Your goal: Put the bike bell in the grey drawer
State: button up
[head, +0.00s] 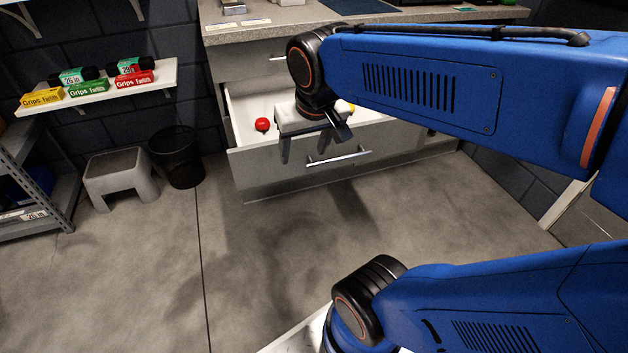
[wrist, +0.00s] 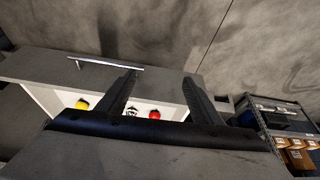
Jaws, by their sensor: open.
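The grey drawer (head: 262,172) stands pulled open below the bench in the head view. Its front and white inside also show in the wrist view (wrist: 45,70). A small silver and dark thing (wrist: 132,112), which looks like the bike bell, lies inside the drawer in the wrist view. It sits between a yellow thing and a red thing; my gripper hides it in the head view. My gripper (head: 306,154) is open and empty, its fingers pointing down at the drawer's front edge. Both fingers show apart in the wrist view (wrist: 160,80).
A red round thing (head: 262,124) and a yellow thing (wrist: 82,104) lie in the drawer. The worktop (head: 270,22) is above. A black bin (head: 176,158), a grey step stool (head: 120,176) and a shelf with grip boxes (head: 98,88) are left. The floor in front is clear.

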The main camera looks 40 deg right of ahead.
jog(key=s+a+f+n+y, duration=0.1)
jog(key=s+a+f+n, duration=0.1)
jog(key=s, duration=0.5)
jog(key=shift+a+f+n, duration=0.15)
jog(key=shift+f+n, duration=0.15)
jog(key=shift+f, duration=0.25)
jog(key=shift+c, duration=0.7)
